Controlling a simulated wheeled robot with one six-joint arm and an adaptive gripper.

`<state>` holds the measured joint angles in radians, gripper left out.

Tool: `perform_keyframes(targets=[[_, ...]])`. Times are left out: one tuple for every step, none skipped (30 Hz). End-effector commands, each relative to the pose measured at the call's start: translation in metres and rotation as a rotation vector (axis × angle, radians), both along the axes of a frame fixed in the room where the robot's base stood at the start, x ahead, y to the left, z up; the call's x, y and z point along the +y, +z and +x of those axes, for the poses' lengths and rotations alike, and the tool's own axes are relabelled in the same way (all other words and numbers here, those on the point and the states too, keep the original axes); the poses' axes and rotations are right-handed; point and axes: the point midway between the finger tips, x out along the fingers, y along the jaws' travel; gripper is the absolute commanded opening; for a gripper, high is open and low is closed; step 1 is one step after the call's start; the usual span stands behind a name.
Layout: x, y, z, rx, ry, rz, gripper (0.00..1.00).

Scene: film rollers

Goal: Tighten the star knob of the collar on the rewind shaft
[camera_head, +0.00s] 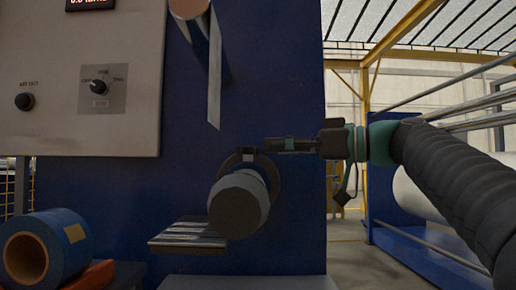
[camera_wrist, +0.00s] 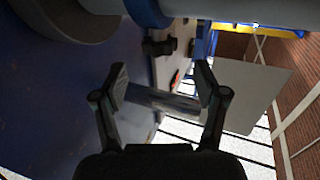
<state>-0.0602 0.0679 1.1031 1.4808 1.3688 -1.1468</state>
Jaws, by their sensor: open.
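A small dark star knob (camera_wrist: 160,46) sticks out from the collar; in the head view a dark knob-like piece (camera_head: 248,152) stands above the shaft. My gripper (camera_head: 268,145) points left, just right of that piece. In the wrist view my gripper (camera_wrist: 161,72) is open and empty, and the knob appears beyond the fingertips, roughly centred between them.
A control panel (camera_head: 80,125) with knobs is at upper left. An upper roller (camera_head: 190,10) carries a hanging web strip (camera_head: 214,85). A ledge (camera_head: 187,236) sits below left of the shaft. A blue film roll (camera_head: 62,240) lies at lower left. An aisle lies to the right.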

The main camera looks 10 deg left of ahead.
Motion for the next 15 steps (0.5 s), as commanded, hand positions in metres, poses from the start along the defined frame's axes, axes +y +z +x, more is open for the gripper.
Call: perform_keyframes(targets=[[-0.011,0.0,0.0,0.001,-0.005,0.001,0.72],[-0.016,0.0,-0.001,0.001,-0.004,0.001,0.72],[-0.022,0.0,-0.003,0.001,-0.004,0.001,0.72],[-0.026,0.0,-0.003,0.001,-0.004,0.0,0.72],[-0.03,0.0,-0.004,0.001,-0.004,0.0,0.72],[-0.034,0.0,-0.005,0.001,-0.003,0.0,0.72],[-0.037,0.0,-0.005,0.001,-0.003,0.001,0.72],[-0.04,0.0,-0.006,0.001,-0.002,0.001,0.72],[-0.043,0.0,-0.007,0.001,-0.002,0.001,0.72],[-0.045,0.0,-0.007,0.001,-0.001,0.001,0.72],[-0.046,0.0,-0.007,0.001,-0.001,0.001,0.72],[-0.047,0.0,-0.008,0.001,-0.001,0.001,0.72],[-0.048,0.0,-0.008,0.001,0.0,0.001,0.72],[-0.049,0.0,-0.008,0.001,0.0,0.001,0.72],[-0.049,0.0,-0.008,0.001,0.0,0.0,0.72]])
